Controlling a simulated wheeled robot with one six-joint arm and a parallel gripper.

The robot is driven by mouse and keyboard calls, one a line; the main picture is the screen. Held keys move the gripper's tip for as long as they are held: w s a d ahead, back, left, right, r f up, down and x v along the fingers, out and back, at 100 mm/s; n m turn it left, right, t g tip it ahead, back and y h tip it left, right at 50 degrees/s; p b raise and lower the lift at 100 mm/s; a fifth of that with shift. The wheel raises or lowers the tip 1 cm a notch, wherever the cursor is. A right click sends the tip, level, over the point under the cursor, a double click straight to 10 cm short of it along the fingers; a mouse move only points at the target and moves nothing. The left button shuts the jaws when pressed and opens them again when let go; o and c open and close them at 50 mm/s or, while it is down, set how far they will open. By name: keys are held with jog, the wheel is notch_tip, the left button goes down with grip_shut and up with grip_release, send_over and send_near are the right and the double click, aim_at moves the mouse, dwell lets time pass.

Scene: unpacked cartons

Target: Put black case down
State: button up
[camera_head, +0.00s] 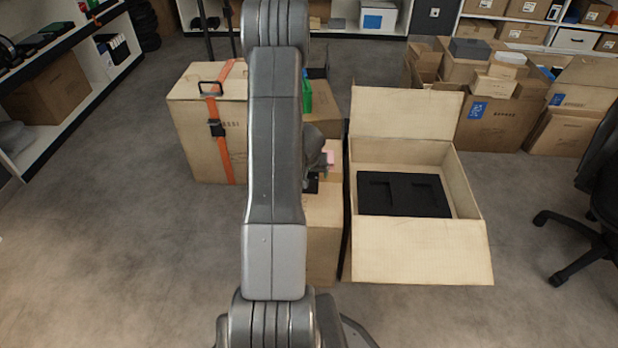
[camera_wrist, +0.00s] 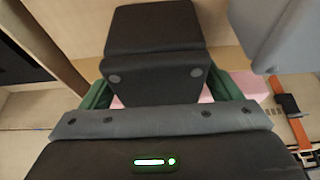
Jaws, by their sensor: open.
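The black case (camera_wrist: 155,60) fills the upper middle of the wrist view, with two grey round spots on its near face. My gripper (camera_wrist: 162,92) is open, its green fingers to the left and right of the case's near end. Whether they touch it I cannot tell. In the head view a small dark patch, perhaps the case (camera_head: 312,184), shows over a closed-looking carton (camera_head: 322,240), beside my gripper (camera_head: 316,166). My arm hides much of this spot.
An open carton (camera_head: 455,250) with a black insert (camera_head: 403,195) stands to the right. A strapped carton (camera_head: 185,130) stands to the left. A pink thing (camera_wrist: 238,84) shows behind the case. An office chair (camera_head: 590,215) is at the right edge. The left floor is clear.

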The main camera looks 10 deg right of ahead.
jog(key=shift+f, duration=0.2)
dwell(0.5)
jog(key=c, duration=1.4)
jog(key=shift+r, duration=0.15)
notch_tip(320, 180, up, 18)
jog(key=p, duration=1.8)
jog(key=shift+r, duration=0.15)
